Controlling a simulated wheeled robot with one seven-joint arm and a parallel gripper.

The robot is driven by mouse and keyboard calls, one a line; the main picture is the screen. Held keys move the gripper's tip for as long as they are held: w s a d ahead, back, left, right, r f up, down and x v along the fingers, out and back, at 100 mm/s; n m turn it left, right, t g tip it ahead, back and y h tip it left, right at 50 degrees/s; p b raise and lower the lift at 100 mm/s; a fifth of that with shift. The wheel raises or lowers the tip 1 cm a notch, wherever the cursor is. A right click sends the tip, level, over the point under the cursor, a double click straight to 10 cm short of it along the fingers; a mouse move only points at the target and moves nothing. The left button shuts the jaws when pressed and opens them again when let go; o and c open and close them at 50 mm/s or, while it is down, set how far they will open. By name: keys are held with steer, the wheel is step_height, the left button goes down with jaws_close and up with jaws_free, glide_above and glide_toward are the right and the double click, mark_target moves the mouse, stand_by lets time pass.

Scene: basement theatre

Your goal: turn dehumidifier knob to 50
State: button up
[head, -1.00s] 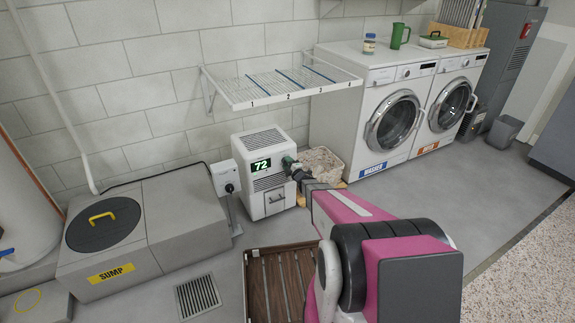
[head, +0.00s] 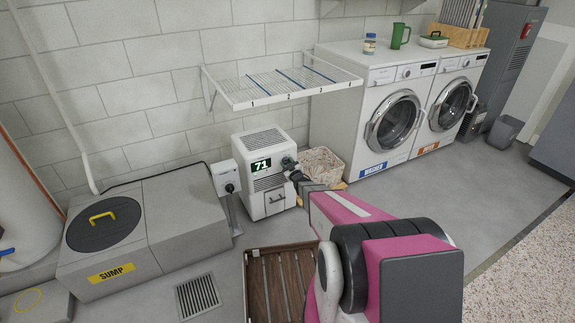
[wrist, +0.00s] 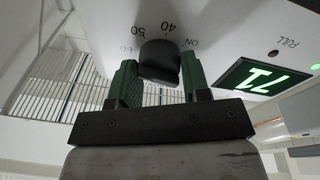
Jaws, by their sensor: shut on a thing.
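The dehumidifier (head: 284,207) is a white box standing on the floor by the wall, with a green display (head: 261,166) reading 71. The same display is upside down in the wrist view (wrist: 263,77). Its dark knob (wrist: 159,60) sits between the two green fingers of my gripper (wrist: 160,82), which is shut on it. Marks 60, 50, 40 and ON curve around the knob. I cannot make out a pointer on the knob. In the head view my gripper (head: 289,163) is at the upper right of the dehumidifier's front, hiding the knob.
A grey outlet box on a post (head: 226,181) and the sump box (head: 185,225) stand to the left. A wire shelf (head: 280,84) hangs above. A basket (head: 323,165) and the washer (head: 345,130) are to the right. A brown slatted mat (head: 262,290) lies in front.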

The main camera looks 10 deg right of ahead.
steer(key=m+h, duration=0.1)
steer(key=m, duration=0.6)
stand_by(0.5)
steer(key=o, duration=0.9)
steer(key=shift+s, duration=0.1)
steer(key=r+v, duration=0.1)
steer(key=v, duration=0.9)
steer(key=shift+s+f, duration=0.3)
steer(key=shift+f, duration=0.15)
